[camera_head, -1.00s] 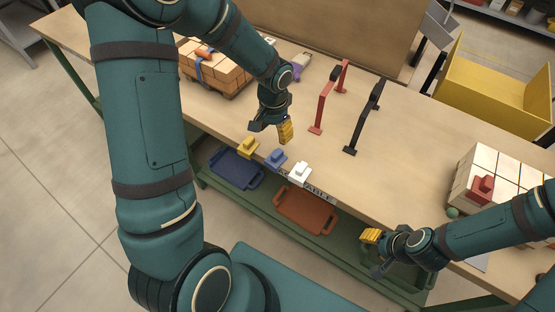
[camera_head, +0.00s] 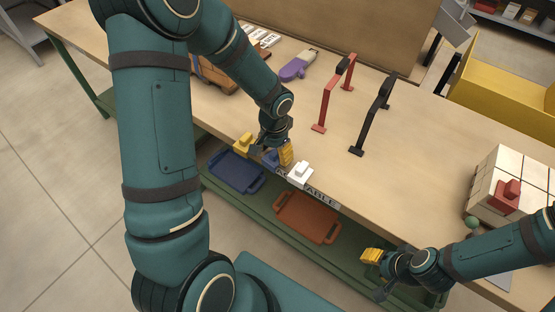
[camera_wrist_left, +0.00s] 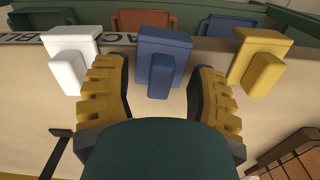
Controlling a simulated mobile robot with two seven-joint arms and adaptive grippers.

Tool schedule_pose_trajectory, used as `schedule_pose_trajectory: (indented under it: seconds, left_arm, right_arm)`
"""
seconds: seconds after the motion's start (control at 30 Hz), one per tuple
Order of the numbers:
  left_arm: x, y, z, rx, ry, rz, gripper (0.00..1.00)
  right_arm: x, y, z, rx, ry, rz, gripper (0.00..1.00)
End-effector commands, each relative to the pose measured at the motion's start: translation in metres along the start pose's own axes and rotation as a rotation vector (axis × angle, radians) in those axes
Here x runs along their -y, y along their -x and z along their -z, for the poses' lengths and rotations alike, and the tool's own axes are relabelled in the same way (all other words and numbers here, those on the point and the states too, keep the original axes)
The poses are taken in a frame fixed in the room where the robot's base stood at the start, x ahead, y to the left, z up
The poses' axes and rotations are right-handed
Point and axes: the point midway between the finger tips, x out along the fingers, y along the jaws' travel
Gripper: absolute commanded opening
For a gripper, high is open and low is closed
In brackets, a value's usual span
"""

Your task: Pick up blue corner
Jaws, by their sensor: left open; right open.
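The blue corner (camera_wrist_left: 160,58) sits at the table's front edge between a white corner (camera_wrist_left: 70,65) and a yellow corner (camera_wrist_left: 258,62). In the head view the blue corner (camera_head: 270,158) is partly hidden by my left gripper (camera_head: 272,153). My left gripper also shows in the left wrist view (camera_wrist_left: 160,95), open, with its yellow fingertips on either side of the blue corner's near block. I cannot tell whether they touch it. My right gripper (camera_head: 374,272) is open and empty, off the front edge of the table at the lower right.
The white corner (camera_head: 300,173) and yellow corner (camera_head: 243,144) stand close on either side. Red (camera_head: 322,108) and black (camera_head: 370,120) handle frames stand behind. White blocks with a red piece (camera_head: 507,193) are at the right. Blue (camera_head: 236,172) and orange (camera_head: 306,218) trays lie on the lower shelf.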

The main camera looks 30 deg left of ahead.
Motion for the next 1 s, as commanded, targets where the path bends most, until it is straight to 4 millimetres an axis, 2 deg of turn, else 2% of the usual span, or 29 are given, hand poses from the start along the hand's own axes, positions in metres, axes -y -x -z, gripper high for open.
schedule_pose_trajectory:
  seconds: [0.03, 0.27, 0.3, 0.37, 0.4, 0.47, 1.0]
  left_arm:
    - [0.0004, -0.0051, -0.0012, 0.001, 0.001, 0.0, 0.57]
    - [0.0006, -0.0038, -0.0014, 0.0, 0.001, 0.0, 0.57]
    - [0.0006, -0.0037, -0.0013, 0.0, 0.001, 0.0, 0.53]
    - [0.0006, -0.0037, -0.0013, 0.0, 0.001, 0.0, 0.32]
    - [0.0006, -0.0037, -0.0013, 0.0, 0.001, 0.0, 0.18]
    - [0.0006, -0.0037, -0.0012, 0.0, 0.001, 0.0, 0.0]
    - [0.0003, -0.001, -0.0008, 0.0, 0.001, 0.0, 0.0]
  right_arm:
    - [-0.0014, -0.0039, -0.0011, 0.002, 0.001, 0.0, 0.47]
    - [-0.0007, -0.0023, -0.0012, 0.003, 0.001, 0.0, 0.47]
    - [-0.0007, -0.0022, -0.0012, 0.003, 0.001, 0.0, 0.47]
    - [-0.0007, -0.0022, -0.0012, 0.003, 0.001, 0.0, 0.47]
    - [-0.0007, -0.0022, -0.0011, 0.003, 0.001, 0.0, 0.47]
    - [-0.0007, -0.0023, -0.0011, 0.003, 0.001, 0.0, 0.47]
    - [0.0, 0.0, -0.0006, 0.002, 0.001, 0.0, 0.47]
